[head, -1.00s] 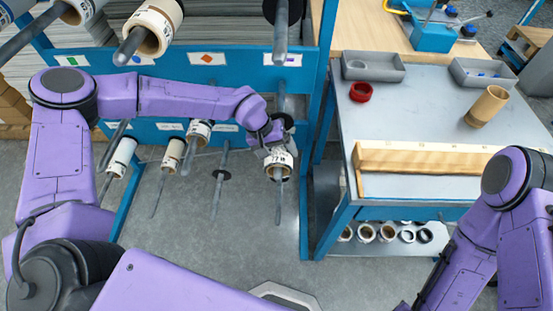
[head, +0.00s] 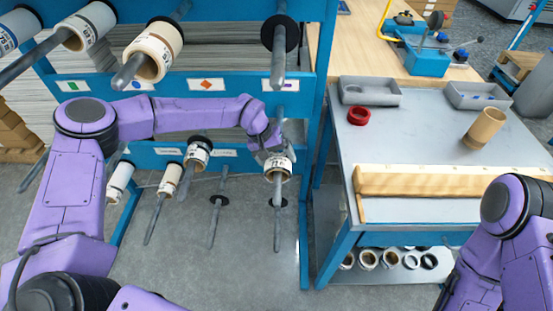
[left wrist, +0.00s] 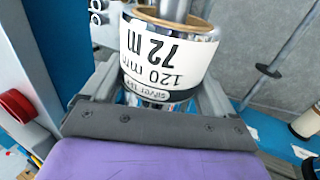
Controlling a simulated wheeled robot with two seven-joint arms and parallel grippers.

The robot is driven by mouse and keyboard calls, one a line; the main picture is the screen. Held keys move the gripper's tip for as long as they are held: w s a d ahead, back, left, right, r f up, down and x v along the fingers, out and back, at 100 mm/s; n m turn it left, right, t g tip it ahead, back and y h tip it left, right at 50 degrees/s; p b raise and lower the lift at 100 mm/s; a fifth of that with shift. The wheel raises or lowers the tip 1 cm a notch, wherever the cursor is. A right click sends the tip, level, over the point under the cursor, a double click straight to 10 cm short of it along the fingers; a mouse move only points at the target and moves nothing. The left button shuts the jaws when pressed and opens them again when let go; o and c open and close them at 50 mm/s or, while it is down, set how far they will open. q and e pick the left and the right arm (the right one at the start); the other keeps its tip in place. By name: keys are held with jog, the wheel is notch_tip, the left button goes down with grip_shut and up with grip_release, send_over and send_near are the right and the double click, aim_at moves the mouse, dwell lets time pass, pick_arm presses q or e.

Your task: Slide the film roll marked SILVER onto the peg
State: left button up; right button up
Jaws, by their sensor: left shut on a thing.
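My left gripper (head: 268,148) is shut on a silver-sided film roll (head: 279,170) with a white label. In the left wrist view the roll (left wrist: 168,58) sits between both fingers, its label reading "120 mm", "72 m" and "silver", upside down. In the head view a grey peg (head: 278,232) with a black disc lies just below the roll. In the left wrist view a grey shaft (left wrist: 173,8) shows at the roll's core mouth. I cannot tell whether it passes inside. My right gripper is out of view; only part of that arm shows.
An empty peg with a disc (head: 218,201) stands left of the roll, then several loaded pegs. A big-disc peg (head: 279,68) juts out above. The blue rack post (head: 318,130) and grey table (head: 430,125) are to the right, with a tan roll (head: 484,128) on it.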

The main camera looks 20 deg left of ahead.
pick_arm(q)
jog(key=o, duration=1.1)
